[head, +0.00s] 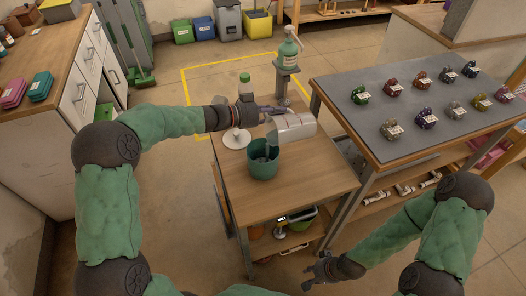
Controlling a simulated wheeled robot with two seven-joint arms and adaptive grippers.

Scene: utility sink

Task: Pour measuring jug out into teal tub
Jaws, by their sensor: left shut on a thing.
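The clear measuring jug (294,127) lies tipped on its side above the wooden cart top. Its mouth points left and down over the teal tub (263,170). A pale streak below the jug's mouth reaches into the tub and looks like liquid; how much is in either one is hard to tell. My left gripper (268,110) is shut on the jug, coming from the left just above and behind the tub. The tub stands upright on the cart top. My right gripper (315,272) hangs low in front of the cart, empty, with its fingers apart.
A teal pump bottle (288,50) stands behind. The cart's front top (290,198) is clear. A grey-topped table (400,75) with several small colored items adjoins at right.

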